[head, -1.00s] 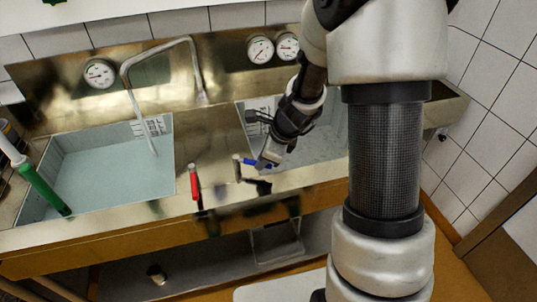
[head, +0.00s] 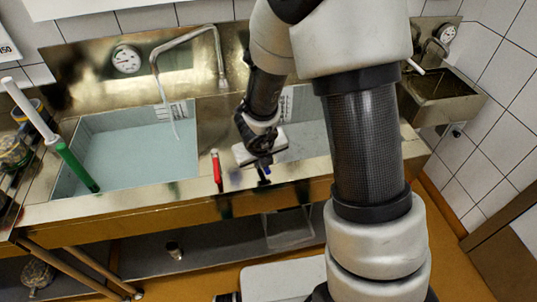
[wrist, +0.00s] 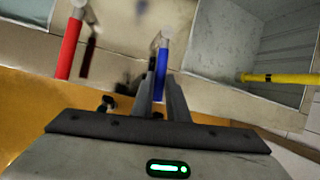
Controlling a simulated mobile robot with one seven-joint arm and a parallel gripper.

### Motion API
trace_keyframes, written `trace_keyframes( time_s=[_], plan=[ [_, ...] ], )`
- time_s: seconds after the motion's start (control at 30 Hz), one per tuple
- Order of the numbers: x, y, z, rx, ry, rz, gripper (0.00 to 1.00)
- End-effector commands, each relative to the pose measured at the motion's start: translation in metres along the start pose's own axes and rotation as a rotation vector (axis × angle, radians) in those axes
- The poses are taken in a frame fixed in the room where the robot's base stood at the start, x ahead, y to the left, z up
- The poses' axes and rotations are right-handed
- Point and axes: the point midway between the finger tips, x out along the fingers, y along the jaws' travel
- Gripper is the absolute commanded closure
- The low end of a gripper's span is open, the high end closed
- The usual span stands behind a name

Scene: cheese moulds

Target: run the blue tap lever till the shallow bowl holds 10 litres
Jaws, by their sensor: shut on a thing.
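The blue tap lever (head: 265,174) is on the front ledge of the steel sink unit, right of a red lever (head: 217,170). My gripper (head: 261,163) is at it. In the wrist view the blue lever (wrist: 160,68) lies between my two fingers (wrist: 161,92), which are shut on it, and points towards me. The right basin (wrist: 245,45) looks grey inside, and my arm hides much of it in the head view (head: 308,138). The left basin (head: 188,165) holds pale liquid. I cannot tell which basin is the shallow bowl, nor read any level.
A bent steel pipe (head: 187,38) reaches over the left basin. A yellow bar (wrist: 275,78) crosses the right basin's edge. A round gauge (head: 126,59) is on the back panel. A small steel basin (head: 445,95) stands far right.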

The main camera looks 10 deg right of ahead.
Motion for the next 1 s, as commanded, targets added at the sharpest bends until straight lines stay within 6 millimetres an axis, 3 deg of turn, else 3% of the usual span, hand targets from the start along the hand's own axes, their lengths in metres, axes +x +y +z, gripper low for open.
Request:
trace_keyframes(
  time_s=[0.3, 0.87, 0.9, 1.0],
  plan=[
    [-0.002, 0.011, 0.002, 0.113, 0.025, -0.046, 1.0],
    [-0.001, 0.013, 0.004, 0.138, 0.028, -0.054, 1.0],
    [-0.001, 0.013, 0.004, 0.138, 0.028, -0.054, 0.8],
    [-0.002, 0.013, 0.004, 0.137, 0.028, -0.054, 0.68]
  ],
)
